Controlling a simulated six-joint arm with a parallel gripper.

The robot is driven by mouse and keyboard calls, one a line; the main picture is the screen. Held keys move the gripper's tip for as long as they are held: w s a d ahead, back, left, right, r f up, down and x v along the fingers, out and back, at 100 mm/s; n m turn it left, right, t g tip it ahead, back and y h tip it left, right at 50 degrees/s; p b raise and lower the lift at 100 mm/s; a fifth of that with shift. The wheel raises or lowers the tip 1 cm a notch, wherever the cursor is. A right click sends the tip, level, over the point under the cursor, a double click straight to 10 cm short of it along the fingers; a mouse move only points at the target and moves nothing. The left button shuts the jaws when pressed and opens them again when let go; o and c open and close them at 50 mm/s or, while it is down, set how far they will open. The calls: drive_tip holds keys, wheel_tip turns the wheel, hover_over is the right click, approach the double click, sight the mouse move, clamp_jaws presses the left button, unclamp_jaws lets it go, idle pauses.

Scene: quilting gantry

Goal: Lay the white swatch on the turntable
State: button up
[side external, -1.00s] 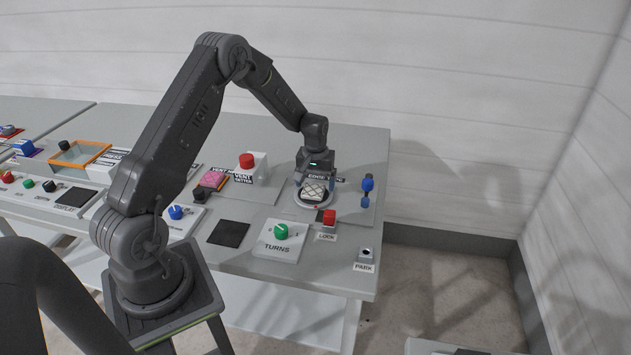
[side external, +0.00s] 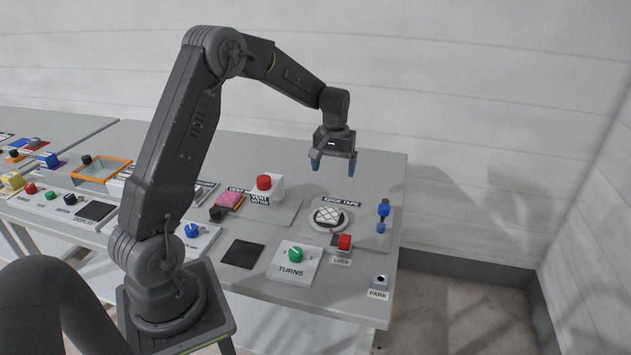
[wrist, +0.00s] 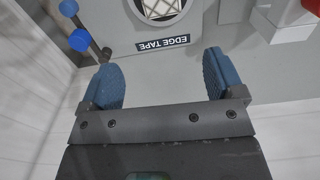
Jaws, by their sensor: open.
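The white swatch (side external: 328,215), marked with dark crossing lines, lies on the round turntable (side external: 345,222) behind the red LOCK button. My gripper (side external: 332,168) is open and empty, raised above and behind the turntable, clear of the swatch. In the wrist view the blue fingers of my gripper (wrist: 167,78) are spread apart with nothing between them. The swatch (wrist: 160,6) shows at the top of that view on the turntable (wrist: 138,14), partly cut off by the frame edge.
An EDGE TAPE label (wrist: 163,44) lies behind the turntable. A blue-knobbed post (side external: 382,210) stands to its right. The red LOCK button (side external: 344,241) and the green TURNS knob (side external: 296,254) are in front. A pink block (side external: 230,199) and a red button (side external: 264,182) are to the left.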

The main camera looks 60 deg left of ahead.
drive_tip(key=s+d+r+m+t, duration=0.35)
drive_tip(key=s+d+r, duration=0.55)
drive_tip(key=d+r, duration=0.4)
drive_tip(key=s+d+m+t, duration=0.1)
drive_tip(key=s+d+m, duration=0.1)
drive_tip(key=s+d, duration=0.2)
drive_tip(key=s+d+r+m+t, duration=0.1)
drive_tip(key=s+d+m, duration=0.2)
drive_tip(key=s, duration=0.8)
drive_tip(key=shift+s+d, duration=0.25)
drive_tip(key=shift+d, duration=0.85)
